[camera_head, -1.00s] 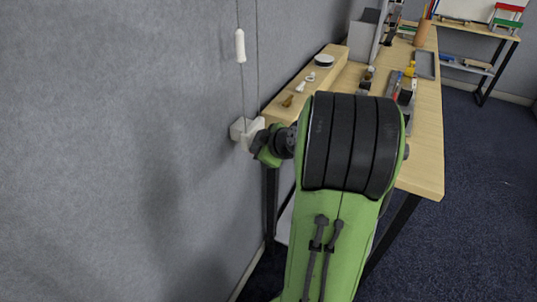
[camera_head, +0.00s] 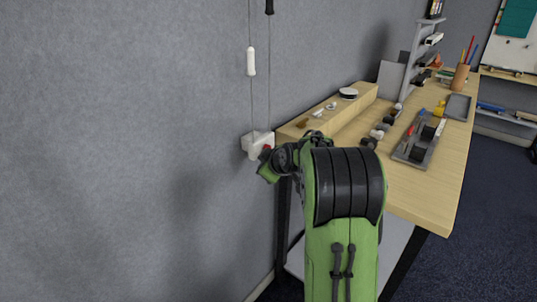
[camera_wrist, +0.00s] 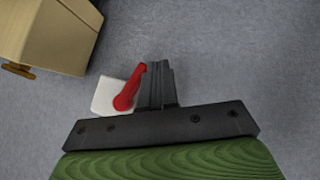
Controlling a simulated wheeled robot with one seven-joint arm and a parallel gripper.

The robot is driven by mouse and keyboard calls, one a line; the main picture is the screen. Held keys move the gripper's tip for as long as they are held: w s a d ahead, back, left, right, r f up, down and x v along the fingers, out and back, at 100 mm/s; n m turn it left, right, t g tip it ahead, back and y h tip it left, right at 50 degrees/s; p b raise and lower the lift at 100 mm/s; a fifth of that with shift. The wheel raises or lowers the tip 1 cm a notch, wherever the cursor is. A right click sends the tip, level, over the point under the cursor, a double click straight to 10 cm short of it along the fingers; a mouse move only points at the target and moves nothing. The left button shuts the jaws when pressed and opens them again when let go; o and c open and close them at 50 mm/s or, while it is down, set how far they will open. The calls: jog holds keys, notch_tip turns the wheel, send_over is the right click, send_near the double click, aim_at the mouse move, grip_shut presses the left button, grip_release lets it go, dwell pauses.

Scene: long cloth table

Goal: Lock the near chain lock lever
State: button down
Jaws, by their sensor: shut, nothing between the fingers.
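The chain lock is a white block (camera_head: 252,146) on the grey wall, with thin cords running up from it. Its red lever (camera_head: 267,149) shows at the block's right side. In the wrist view the red lever (camera_wrist: 130,88) slants up to the right across the white block (camera_wrist: 103,97). My gripper (camera_wrist: 157,72) is shut and empty, its fingers just right of the lever; I cannot tell whether they touch it. In the head view my wrist is just right of and below the block, and the fingers are not clearly seen.
A white pull (camera_head: 251,62) and a black pull (camera_head: 269,7) hang on the cords above. The wooden table (camera_head: 440,185) stands to the right, with a raised ledge (camera_head: 345,112) and a grey tool tray (camera_head: 418,142). The wall is bare to the left.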

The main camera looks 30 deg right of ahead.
jog(key=shift+r, duration=0.1)
jog(key=shift+r+p, duration=0.5)
jog(key=shift+r, duration=0.3)
jog(key=shift+s, duration=0.1)
jog(key=p+v, duration=0.2)
jog(key=v, duration=1.3)
jog(key=shift+s+r+p, duration=0.2)
jog(key=shift+s+p, duration=0.05)
jog(key=shift+p, duration=0.1)
